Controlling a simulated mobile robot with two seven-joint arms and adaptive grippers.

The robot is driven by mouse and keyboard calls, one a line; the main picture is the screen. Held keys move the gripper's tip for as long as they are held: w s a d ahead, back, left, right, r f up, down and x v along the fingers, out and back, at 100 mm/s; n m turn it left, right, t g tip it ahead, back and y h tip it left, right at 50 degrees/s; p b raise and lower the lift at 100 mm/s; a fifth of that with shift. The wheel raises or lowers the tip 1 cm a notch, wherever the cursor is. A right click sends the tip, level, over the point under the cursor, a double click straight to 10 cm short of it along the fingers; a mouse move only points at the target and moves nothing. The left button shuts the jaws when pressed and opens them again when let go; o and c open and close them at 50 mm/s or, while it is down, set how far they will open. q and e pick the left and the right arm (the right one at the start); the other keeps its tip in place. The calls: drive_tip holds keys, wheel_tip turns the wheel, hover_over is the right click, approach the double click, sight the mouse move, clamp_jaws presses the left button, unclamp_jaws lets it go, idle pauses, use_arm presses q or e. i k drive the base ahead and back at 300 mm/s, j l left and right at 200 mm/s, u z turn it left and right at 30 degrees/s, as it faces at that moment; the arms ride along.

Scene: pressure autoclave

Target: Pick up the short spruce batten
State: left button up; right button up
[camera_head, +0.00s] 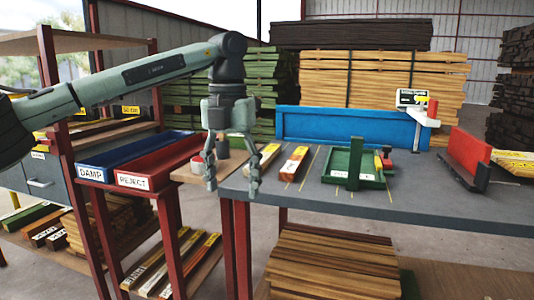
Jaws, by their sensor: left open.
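Two short battens lie side by side at the left end of the grey table (330,212). Part of the pale batten's left end is behind the gripper. My right gripper is out of view.
The red REJECT tray (165,165) and blue DAMP tray (118,157) are at left. Bare tabletop lies in front.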

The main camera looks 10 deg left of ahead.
sight(272, 151)
drive_tip(key=i, duration=1.45)
